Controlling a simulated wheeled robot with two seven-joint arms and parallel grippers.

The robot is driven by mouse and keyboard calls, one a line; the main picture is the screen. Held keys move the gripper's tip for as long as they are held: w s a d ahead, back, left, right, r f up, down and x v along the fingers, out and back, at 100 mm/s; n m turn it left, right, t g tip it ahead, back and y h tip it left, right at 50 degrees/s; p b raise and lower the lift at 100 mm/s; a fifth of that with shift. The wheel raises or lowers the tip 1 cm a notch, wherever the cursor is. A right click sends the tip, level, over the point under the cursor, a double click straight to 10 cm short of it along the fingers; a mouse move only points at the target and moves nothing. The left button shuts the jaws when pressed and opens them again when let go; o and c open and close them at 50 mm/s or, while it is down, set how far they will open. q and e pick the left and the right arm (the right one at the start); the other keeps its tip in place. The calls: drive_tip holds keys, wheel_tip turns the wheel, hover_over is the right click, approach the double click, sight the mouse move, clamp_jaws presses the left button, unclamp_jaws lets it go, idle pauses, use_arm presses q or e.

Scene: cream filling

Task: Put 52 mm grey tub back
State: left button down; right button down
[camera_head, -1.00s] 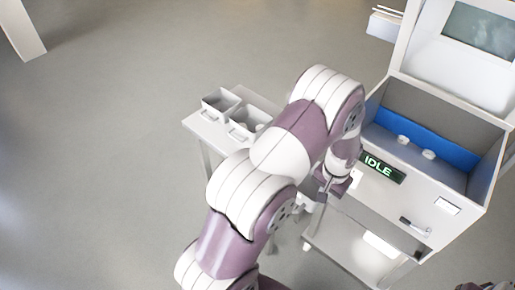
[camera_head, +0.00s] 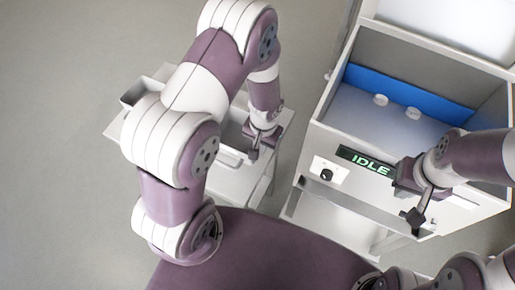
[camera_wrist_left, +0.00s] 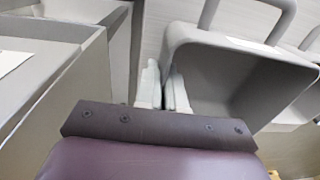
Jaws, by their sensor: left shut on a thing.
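A grey tub (camera_wrist_left: 218,85) with a loop handle fills the right middle of the left wrist view. My left gripper (camera_wrist_left: 163,88) is shut on the tub's near left wall, with its pale fingers close together there. In the head view my left gripper (camera_head: 252,151) points down over the small side table, and my arm hides much of what lies there. My right gripper (camera_head: 415,218) is in front of the cabinet's front panel; its finger opening is too small to tell.
The side table (camera_head: 246,187) carries a grey bin (camera_head: 133,97) at its left end. The open cabinet (camera_head: 330,130) stands to the right, with an IDLE display (camera_head: 368,163) and two small white round pieces (camera_head: 380,99) inside. Open floor lies to the left.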

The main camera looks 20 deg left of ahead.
use_arm(q)
drive_tip(key=f, duration=0.3)
drive_tip(key=shift+w+a+f, duration=0.2)
drive_tip(key=shift+w+f, duration=0.1)
drive_tip(key=shift+f, duration=0.05)
drive_tip(key=shift+s+d, duration=0.1)
drive_tip(key=shift+s, duration=0.05)
drive_tip(key=shift+f+b, duration=0.1)
drive_tip(key=shift+b, duration=0.25)
drive_tip(key=c, duration=1.3)
unclamp_jaws()
drive_tip(key=shift+o, duration=0.2)
drive_tip(key=r, duration=1.3)
drive_tip(key=shift+s+d+r+p, duration=0.15)
drive_tip(key=shift+d+p, duration=0.05)
drive_tip(key=shift+p, duration=0.2)
drive_tip(key=s+a+r+t, duration=0.1)
drive_tip(key=s+a+r, duration=0.1)
drive_tip(key=s+r, duration=0.5)
drive_tip(key=shift+r+n+h, duration=0.15)
drive_tip(key=shift+n+h, duration=0.15)
drive_tip(key=shift+n, duration=0.1)
